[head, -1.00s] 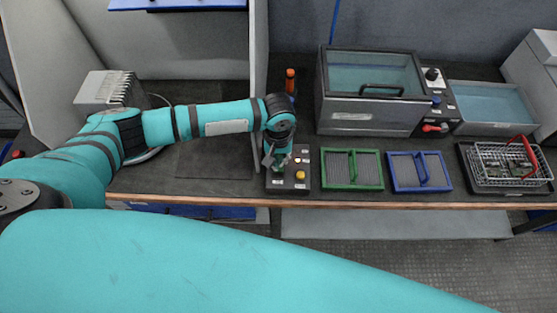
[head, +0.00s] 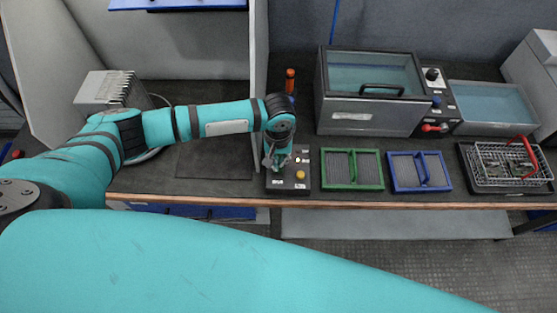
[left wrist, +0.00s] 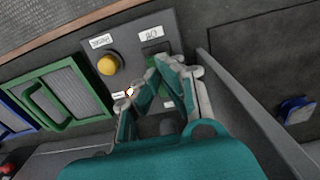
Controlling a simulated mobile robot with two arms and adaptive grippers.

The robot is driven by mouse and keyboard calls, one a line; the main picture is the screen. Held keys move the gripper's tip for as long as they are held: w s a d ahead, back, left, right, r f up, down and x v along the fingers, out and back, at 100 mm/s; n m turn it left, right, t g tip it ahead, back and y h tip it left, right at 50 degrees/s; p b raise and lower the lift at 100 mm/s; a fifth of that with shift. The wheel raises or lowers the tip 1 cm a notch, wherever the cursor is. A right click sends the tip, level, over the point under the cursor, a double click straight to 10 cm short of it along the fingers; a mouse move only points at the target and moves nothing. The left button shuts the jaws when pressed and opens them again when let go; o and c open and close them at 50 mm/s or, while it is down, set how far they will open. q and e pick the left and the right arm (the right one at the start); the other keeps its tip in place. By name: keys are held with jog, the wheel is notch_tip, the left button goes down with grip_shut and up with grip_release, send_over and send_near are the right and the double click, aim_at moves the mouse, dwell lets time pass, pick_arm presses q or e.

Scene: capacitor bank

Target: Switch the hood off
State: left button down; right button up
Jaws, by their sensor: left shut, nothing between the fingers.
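The small dark control box (head: 301,168) sits at the bench's front edge, beside the grey hood wall. My left gripper (head: 276,171) is over the left part of this box, pointing down. My right gripper is not in view.
A green-framed tray (head: 352,169) and a blue-framed tray (head: 420,171) lie right of the box. A lidded tank (head: 370,110) stands behind them. A wire basket (head: 505,165) is at the far right. The hood wall (head: 259,90) rises close left of my gripper.

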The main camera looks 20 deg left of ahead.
pick_arm(q)
jog(key=shift+f+b, duration=0.45)
jog(key=shift+f, duration=0.8)
dwell(0.4)
jog(key=shift+s, duration=0.1)
jog(key=shift+r+p, duration=0.95)
jog(key=shift+p, duration=0.25)
notch_tip(320, 180, up, 5)
jog(key=p, duration=0.6)
jog(key=shift+r, duration=0.1)
